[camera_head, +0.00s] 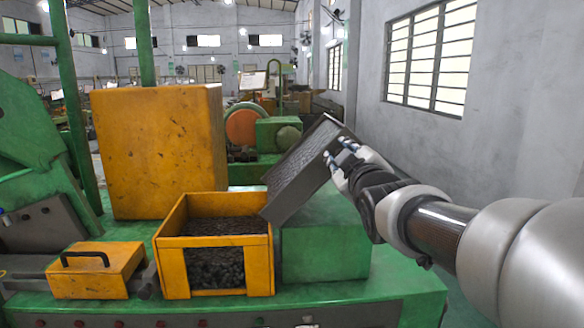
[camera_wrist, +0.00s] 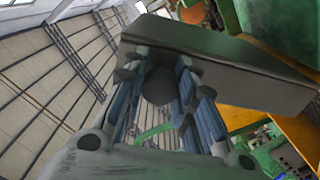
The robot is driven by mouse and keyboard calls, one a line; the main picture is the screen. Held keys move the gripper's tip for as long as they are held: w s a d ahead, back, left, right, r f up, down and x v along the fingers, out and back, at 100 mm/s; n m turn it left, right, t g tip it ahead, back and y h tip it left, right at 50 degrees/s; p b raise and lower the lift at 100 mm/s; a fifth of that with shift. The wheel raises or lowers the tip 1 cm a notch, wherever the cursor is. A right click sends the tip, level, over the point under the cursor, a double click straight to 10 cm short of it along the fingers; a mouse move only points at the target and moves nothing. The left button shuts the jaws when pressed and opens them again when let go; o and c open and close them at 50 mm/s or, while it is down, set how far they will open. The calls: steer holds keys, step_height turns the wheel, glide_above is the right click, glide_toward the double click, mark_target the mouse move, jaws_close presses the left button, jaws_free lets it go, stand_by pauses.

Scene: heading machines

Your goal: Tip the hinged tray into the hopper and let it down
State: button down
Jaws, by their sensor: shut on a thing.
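The hinged tray (camera_head: 304,168) is a dark grey tray with a textured inner face. It is tilted steeply, its lower end at the right rim of the yellow hopper (camera_head: 263,255). Dark small pieces (camera_head: 215,266) lie in the hopper and show through its front opening. My gripper (camera_head: 337,163) is shut on the raised right end of the tray. In the wrist view, the tray (camera_wrist: 225,62) spans the top and my gripper's fingers (camera_wrist: 160,78) reach up to its edge. The hinge is hidden.
A green block (camera_head: 325,250) stands under the tray, right of the hopper. A yellow box with a black handle (camera_head: 95,270) sits left of the hopper. A tall yellow cabinet (camera_head: 158,150) rises behind. The space by the right wall is clear.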

steer(key=shift+a+r, duration=0.3)
steer(key=shift+a, duration=0.05)
steer(key=c, duration=1.2)
jaws_free()
steer(key=shift+c, duration=0.2)
steer(key=shift+s, duration=0.1)
steer(key=s, duration=1.2)
steer(key=shift+f, duration=0.15)
